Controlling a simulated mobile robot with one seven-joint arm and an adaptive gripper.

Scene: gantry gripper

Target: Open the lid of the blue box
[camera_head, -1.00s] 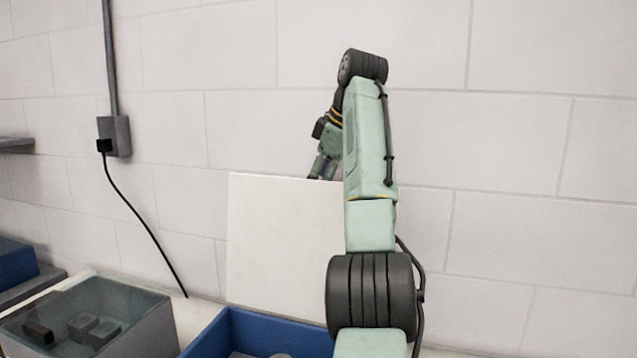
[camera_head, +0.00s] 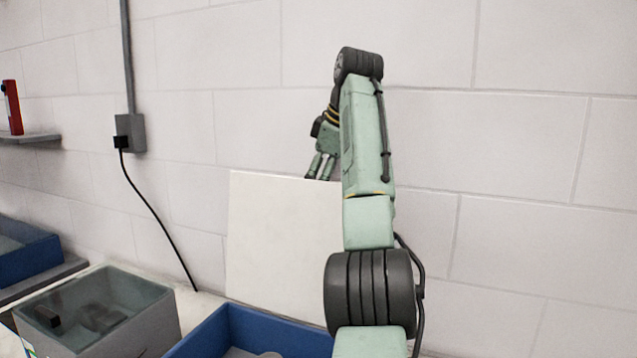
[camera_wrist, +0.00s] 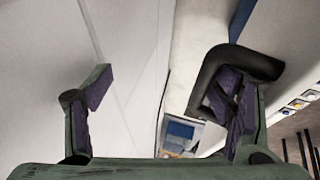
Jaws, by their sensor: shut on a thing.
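The blue box (camera_head: 275,335) stands at the bottom of the head view, only partly in frame. Its white lid (camera_head: 265,240) stands nearly upright at the back, open. My gripper (camera_head: 320,170) is at the lid's top edge, partly hidden behind my arm. In the wrist view a black bent handle (camera_wrist: 240,65) lies against the right finger of my gripper (camera_wrist: 170,95). My gripper is shut on this handle, though its fingers look well apart and the left finger shows no contact.
A clear-topped grey container (camera_head: 100,310) with dark objects inside stands left of the box. Another blue bin (camera_head: 28,255) is further left. A shelf (camera_head: 30,139) holds a red object (camera_head: 12,107). A white block wall (camera_head: 500,150) with a socket and cable (camera_head: 150,205) is close behind.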

